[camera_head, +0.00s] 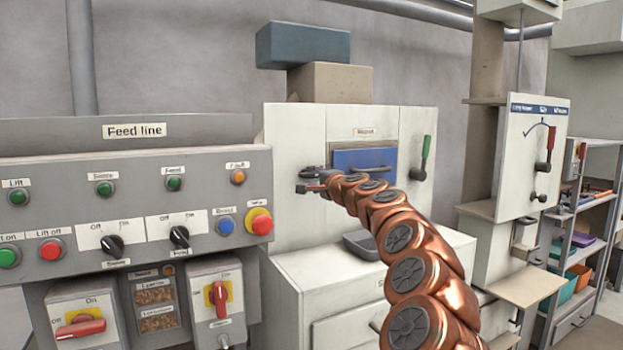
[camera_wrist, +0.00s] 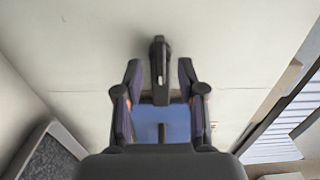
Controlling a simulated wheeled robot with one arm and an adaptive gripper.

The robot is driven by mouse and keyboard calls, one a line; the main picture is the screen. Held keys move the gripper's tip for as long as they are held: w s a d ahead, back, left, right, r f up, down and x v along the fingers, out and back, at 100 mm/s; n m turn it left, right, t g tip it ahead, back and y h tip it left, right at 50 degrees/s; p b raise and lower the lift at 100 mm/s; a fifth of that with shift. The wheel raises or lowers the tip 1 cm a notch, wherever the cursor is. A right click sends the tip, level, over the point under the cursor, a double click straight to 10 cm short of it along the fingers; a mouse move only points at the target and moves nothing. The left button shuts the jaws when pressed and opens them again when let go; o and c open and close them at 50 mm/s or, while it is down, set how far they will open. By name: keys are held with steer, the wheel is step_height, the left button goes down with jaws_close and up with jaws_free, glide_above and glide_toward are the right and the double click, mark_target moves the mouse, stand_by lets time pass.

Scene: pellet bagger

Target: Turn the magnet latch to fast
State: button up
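The magnet unit is a pale cabinet with a label reading Magnet and a blue drawer front (camera_head: 365,160) with a bar handle. My gripper (camera_head: 312,181) is at the cabinet face, just left of the blue front. In the wrist view a dark upright handle (camera_wrist: 160,62), which looks like the magnet latch, stands against the pale panel. My two fingers are apart, one on each side of it, with a gap showing on both sides. The blue front (camera_wrist: 165,122) shows below, between the fingers. In the head view my gripper and arm cover the latch, so its setting is unclear.
A green-handled lever (camera_head: 425,158) is right of the blue front. The Feed line panel (camera_head: 130,200) with buttons and knobs stands close on the left. A dark tray (camera_head: 362,244) sits on the lower ledge. A scale cabinet (camera_head: 535,155) and shelves are farther right.

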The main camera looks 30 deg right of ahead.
steer(key=shift+s+d, duration=0.1)
steer(key=shift+s, duration=0.7)
steer(key=shift+s+a, duration=0.15)
steer(key=shift+s, duration=1.25)
steer(key=shift+s+a, duration=0.15)
steer(key=shift+s, duration=1.25)
